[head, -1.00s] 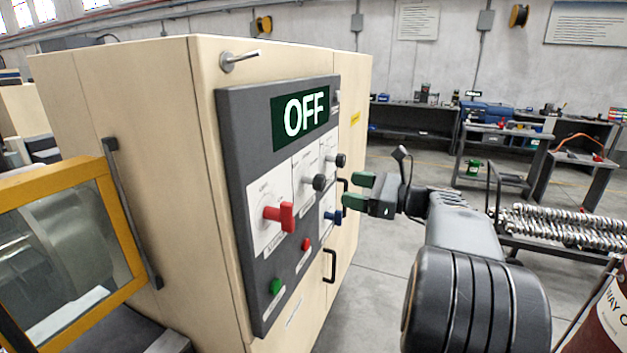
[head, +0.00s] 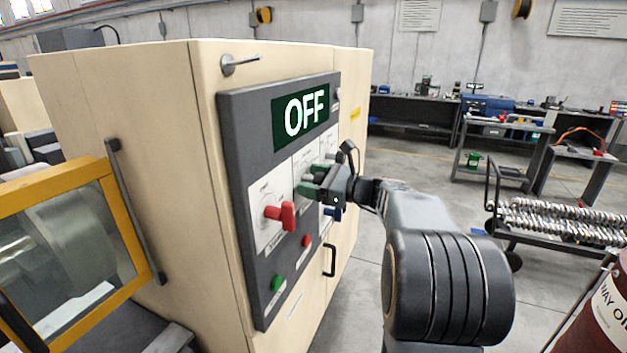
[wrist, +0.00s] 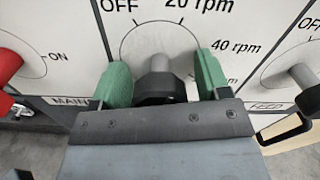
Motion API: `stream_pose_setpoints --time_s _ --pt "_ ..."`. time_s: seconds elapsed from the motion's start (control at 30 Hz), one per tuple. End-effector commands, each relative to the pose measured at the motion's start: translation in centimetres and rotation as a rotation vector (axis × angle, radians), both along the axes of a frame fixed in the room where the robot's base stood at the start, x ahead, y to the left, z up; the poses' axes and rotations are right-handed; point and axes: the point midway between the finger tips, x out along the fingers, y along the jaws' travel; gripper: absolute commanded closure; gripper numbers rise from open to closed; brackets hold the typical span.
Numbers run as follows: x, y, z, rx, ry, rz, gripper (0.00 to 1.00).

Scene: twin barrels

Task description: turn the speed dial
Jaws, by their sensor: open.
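The speed dial (wrist: 160,82) is a black knob on a grey shaft, on a white plate marked OFF, 20 rpm and 40 rpm. In the wrist view it sits between the two green fingers of my gripper (wrist: 163,78), which is open, with a visible gap on each side of the knob. In the head view my gripper (head: 312,181) is at the panel and hides the dial. The display (head: 304,110) reads OFF.
A red switch handle (head: 281,214) marked MAIN is left of the dial. A FEED knob (wrist: 305,88) is close on the right. A blue knob (head: 333,213), red button (head: 306,240) and green button (head: 278,284) are lower on the grey panel (head: 250,150).

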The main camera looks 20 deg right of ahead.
Motion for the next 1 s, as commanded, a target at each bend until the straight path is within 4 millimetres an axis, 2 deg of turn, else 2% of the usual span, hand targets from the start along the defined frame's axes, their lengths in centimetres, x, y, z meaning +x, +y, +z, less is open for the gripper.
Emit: stream_pose_setpoints --time_s 0.07,0.6,1.0 --pt "-0.01 -0.02 0.00 0.000 0.000 0.000 0.31" --pt "-0.02 -0.02 0.01 0.000 0.000 0.000 0.80" --pt "-0.01 -0.03 -0.45 -0.087 -0.081 -0.001 0.80"
